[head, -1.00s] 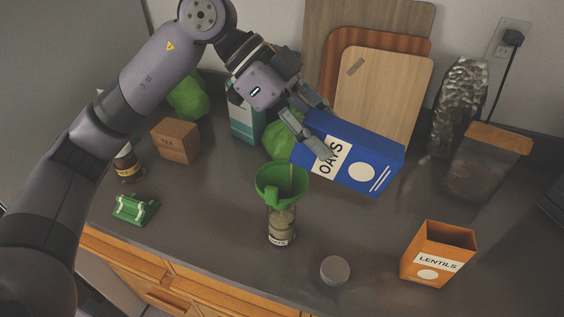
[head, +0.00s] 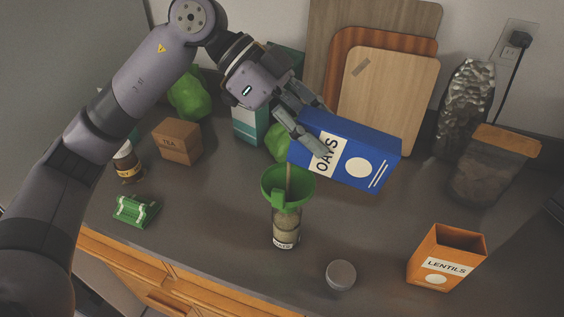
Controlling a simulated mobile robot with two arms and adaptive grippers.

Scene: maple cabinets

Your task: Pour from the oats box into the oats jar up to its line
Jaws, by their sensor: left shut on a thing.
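The blue oats box (head: 372,164) is held in the air by my left gripper (head: 318,128), whose fingers are shut on its left part. The box is tipped on its side, with its left end low above a green funnel (head: 289,186). A thin pale stream shows between the box end and the funnel. The funnel sits in the mouth of the clear oats jar (head: 287,226), upright on the counter. Pale oats fill much of the jar; its line cannot be made out. My right gripper is out of view.
A grey round lid (head: 341,275) lies right of the jar. An open orange lentils box (head: 446,257) stands at the right. A tea box (head: 178,142), a brown jar (head: 127,164) and a green clip-like item (head: 135,210) are at the left. Cutting boards (head: 388,95) lean behind.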

